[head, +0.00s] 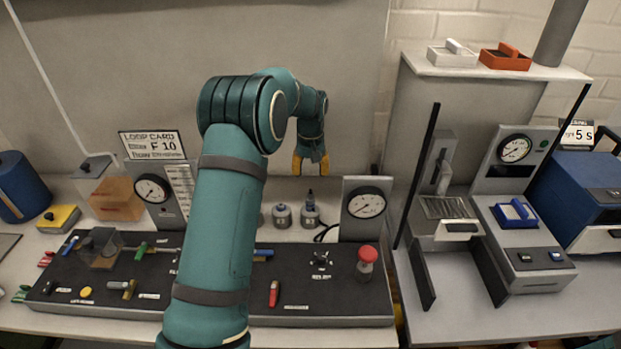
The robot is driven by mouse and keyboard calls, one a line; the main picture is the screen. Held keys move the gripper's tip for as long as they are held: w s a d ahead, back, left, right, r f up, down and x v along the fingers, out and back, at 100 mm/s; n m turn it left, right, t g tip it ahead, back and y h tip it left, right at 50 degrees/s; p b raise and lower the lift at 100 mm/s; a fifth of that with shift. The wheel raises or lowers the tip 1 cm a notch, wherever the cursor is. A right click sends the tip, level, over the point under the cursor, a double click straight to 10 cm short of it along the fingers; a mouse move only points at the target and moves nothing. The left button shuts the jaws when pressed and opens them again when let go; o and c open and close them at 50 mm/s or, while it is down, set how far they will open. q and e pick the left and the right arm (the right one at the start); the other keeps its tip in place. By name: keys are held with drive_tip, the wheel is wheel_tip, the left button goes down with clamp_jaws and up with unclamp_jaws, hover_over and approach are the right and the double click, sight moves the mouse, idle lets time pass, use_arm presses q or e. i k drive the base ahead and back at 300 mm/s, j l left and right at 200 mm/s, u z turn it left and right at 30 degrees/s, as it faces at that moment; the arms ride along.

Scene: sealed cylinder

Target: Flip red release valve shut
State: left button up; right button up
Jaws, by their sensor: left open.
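A small red lever (274,293) stands near the front edge of the black control panel (335,302), right of my left forearm; it looks like the red release valve, but its label is too small to read. It points roughly toward the back. My left gripper (311,164) has yellow fingertips spread apart, pointing down. It is open and empty, above the back of the bench and well behind the lever. My left arm hides the middle of the panel. My right gripper is out of view.
A red mushroom knob (368,254) stands right of the lever. Two gauges (366,205) (152,189) rise behind the panel, with small grey cylinders (282,216) between them. Green, blue and yellow controls sit at the left. A side bench (545,312) holds a press and a blue box.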

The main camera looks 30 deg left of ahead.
sight(273, 291)
drive_tip(key=k+l, duration=0.8)
drive_tip(key=k, duration=0.05)
